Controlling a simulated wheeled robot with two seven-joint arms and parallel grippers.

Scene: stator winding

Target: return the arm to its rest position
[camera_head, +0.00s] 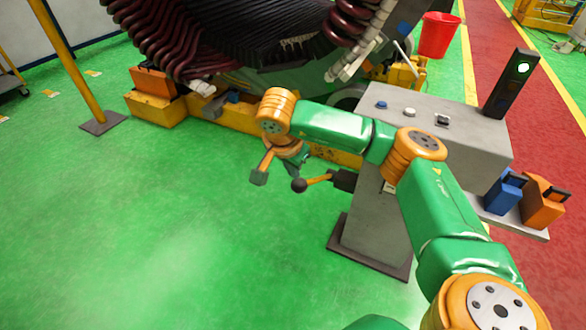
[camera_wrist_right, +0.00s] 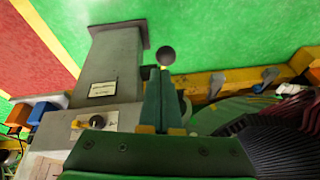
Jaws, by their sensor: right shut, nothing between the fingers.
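My right arm (camera_head: 330,127) reaches in from the lower right, bent in front of the grey control pedestal (camera_head: 375,226). My right gripper (camera_head: 298,167) hangs at its end, pointing down. In the right wrist view its two green fingers (camera_wrist_right: 164,72) are together with nothing between them. A lever with a black ball knob (camera_head: 299,185) sticks out from the pedestal's left side, close to the fingertips. In the wrist view the knob (camera_wrist_right: 166,56) appears just past the fingertips; I cannot tell if they touch. My left gripper is not in view.
The large stator (camera_head: 265,30) with dark red coils stands at the back on a yellow base (camera_head: 158,112). Blue and orange boxes (camera_head: 541,203) sit on a shelf right of the pedestal.

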